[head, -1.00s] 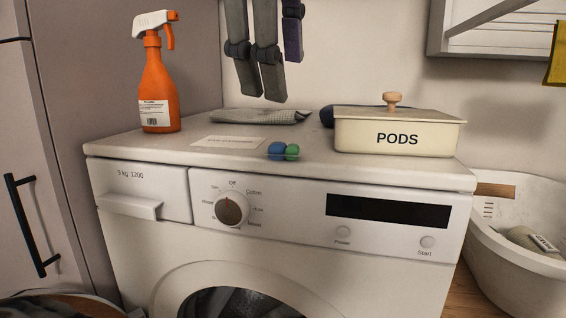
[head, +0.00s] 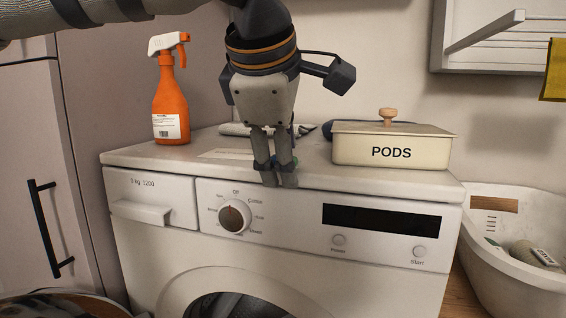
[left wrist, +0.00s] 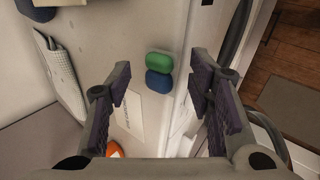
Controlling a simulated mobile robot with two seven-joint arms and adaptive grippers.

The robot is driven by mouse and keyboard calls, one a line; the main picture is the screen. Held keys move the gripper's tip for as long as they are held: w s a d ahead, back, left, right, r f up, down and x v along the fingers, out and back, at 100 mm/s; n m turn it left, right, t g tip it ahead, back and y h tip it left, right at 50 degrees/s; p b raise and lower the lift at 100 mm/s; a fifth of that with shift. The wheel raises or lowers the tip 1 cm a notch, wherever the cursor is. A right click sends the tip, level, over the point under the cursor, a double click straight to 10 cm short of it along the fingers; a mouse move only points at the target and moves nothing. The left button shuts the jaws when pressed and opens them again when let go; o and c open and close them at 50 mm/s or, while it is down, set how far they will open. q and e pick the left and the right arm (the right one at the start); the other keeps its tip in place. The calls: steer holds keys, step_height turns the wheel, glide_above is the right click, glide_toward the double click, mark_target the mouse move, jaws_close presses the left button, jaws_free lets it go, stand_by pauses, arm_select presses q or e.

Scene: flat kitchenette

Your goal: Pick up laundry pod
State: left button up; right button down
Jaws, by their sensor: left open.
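The laundry pod, half green and half blue (left wrist: 159,71), lies on the washing machine top (head: 130,156) close to its front edge. In the left wrist view it sits between the two open fingers, apart from both. My left gripper (head: 278,182) points down over the front edge of the top in the head view, and its fingers largely hide the pod there. It is open and holds nothing. My right gripper is not in view.
A cream PODS box (head: 392,151) with a wooden knob stands right of the gripper. An orange spray bottle (head: 171,105) stands at the left. A grey cloth (left wrist: 62,80) and a white paper (left wrist: 128,112) lie nearby. A white basket (head: 512,225) stands lower right.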

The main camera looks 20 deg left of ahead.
arm_select(q)
steer(key=c, duration=0.8)
steer(key=shift+c, duration=0.2)
step_height(320, 180, up, 3)
steer(key=shift+f, duration=0.1)
steer(key=s+r, duration=1)
steer(key=s, duration=0.4)
steer(key=shift+a, duration=0.45)
